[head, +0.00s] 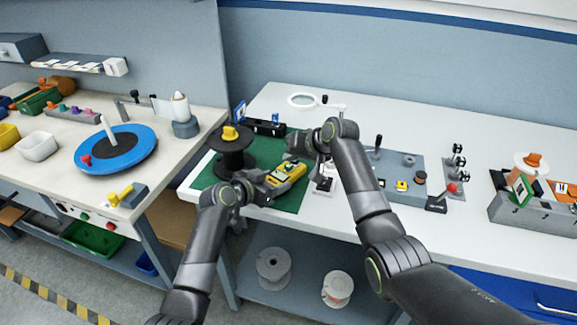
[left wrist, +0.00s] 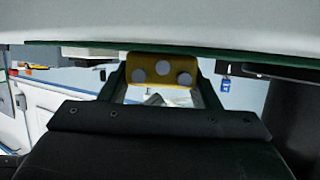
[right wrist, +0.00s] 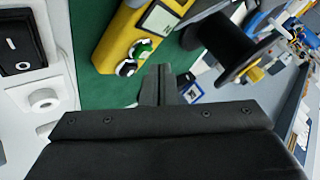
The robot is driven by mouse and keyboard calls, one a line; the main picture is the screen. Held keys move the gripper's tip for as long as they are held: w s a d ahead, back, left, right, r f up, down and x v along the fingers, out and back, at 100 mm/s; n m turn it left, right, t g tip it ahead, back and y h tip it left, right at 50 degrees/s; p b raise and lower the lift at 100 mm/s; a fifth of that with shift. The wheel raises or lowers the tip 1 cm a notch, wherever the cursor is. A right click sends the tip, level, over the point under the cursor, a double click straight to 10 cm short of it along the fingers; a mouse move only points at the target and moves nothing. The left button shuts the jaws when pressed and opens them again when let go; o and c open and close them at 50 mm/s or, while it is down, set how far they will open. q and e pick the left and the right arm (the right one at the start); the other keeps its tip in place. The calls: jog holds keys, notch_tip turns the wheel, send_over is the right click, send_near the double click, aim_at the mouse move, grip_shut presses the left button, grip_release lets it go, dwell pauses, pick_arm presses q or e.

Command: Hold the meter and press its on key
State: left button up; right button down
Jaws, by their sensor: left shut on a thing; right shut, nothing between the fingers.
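The yellow meter (head: 290,171) lies over the green mat (head: 290,201) on the white bench. My left gripper (head: 271,184) is shut on its near end. In the left wrist view the meter's end face (left wrist: 161,69), with several round grey spots, sits between the fingers. In the right wrist view the meter (right wrist: 122,38) shows a grey display (right wrist: 159,19) and round keys, one green-marked (right wrist: 140,48) and one dark (right wrist: 127,67). My right gripper (right wrist: 160,72) is shut and empty, its tips beside the keys. Whether they touch is unclear. It also shows in the head view (head: 291,154).
A black spool (head: 233,160) with a yellow knob stands just left of the meter. A white-and-black rocker switch (right wrist: 22,42) is near the right gripper. A grey fixture board (head: 402,165) lies right of my right arm. The bench's back strip is mostly clear.

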jog(key=shift+f, duration=0.1)
dwell(0.3)
jog(key=shift+f, duration=0.3)
jog(key=shift+f, duration=0.45)
dwell(0.9)
jog(key=shift+r, duration=0.85)
jog(key=shift+r, duration=2.5)
